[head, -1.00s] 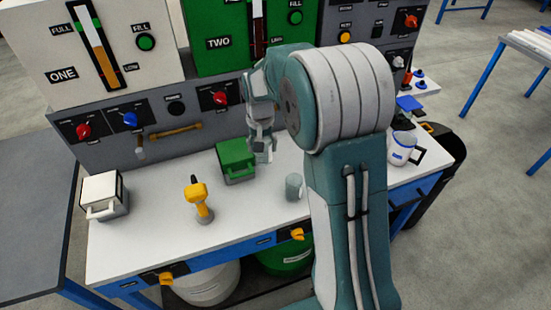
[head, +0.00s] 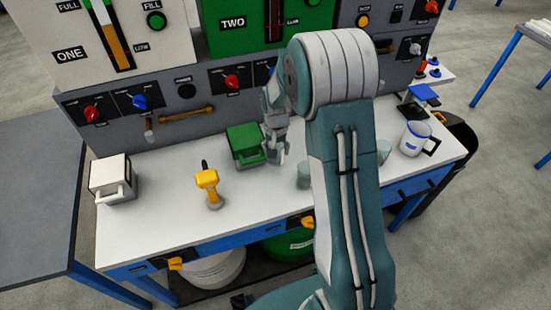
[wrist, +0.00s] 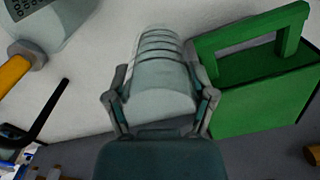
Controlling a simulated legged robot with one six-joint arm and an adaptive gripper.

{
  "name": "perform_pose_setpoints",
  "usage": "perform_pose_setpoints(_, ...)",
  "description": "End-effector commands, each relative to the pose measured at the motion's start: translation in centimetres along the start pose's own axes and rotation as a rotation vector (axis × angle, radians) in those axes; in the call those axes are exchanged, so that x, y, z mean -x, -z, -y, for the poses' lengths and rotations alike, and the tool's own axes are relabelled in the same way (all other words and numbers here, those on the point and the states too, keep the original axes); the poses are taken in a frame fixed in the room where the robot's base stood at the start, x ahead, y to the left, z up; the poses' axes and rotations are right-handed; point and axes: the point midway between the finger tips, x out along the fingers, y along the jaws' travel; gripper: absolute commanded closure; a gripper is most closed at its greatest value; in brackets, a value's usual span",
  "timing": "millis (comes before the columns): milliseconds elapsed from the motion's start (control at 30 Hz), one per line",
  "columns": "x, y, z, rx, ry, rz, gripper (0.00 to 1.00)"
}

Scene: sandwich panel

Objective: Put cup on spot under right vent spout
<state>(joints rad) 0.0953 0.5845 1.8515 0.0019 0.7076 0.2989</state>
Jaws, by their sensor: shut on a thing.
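My gripper (wrist: 160,105) is shut on a pale grey-green ridged cup (wrist: 160,75), with one finger on each side of it in the wrist view. In the head view my gripper (head: 277,152) is low over the white bench, just right of the green box (head: 245,144); the held cup is small and partly hidden there. A similar grey-green cup (head: 304,176) stands on the bench to the right, and another (head: 384,151) shows at the right edge of my arm. I cannot make out the right vent spout or its spot.
The green box also fills the right of the wrist view (wrist: 265,85), close beside my gripper. A yellow tool (head: 208,187), a white box (head: 112,180) and a white mug (head: 415,138) stand on the bench. The control panel (head: 190,108) rises behind. The bench front is mostly clear.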

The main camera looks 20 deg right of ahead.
Motion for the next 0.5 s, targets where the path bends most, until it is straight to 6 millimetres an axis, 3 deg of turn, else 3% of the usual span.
perform_pose_setpoints(300, -4.2, -0.1, 0.1, -0.001, -0.003, 0.003, 0.86)
perform_pose_setpoints(500, -4.5, -0.1, 0.2, -0.001, -0.002, -0.001, 0.86)
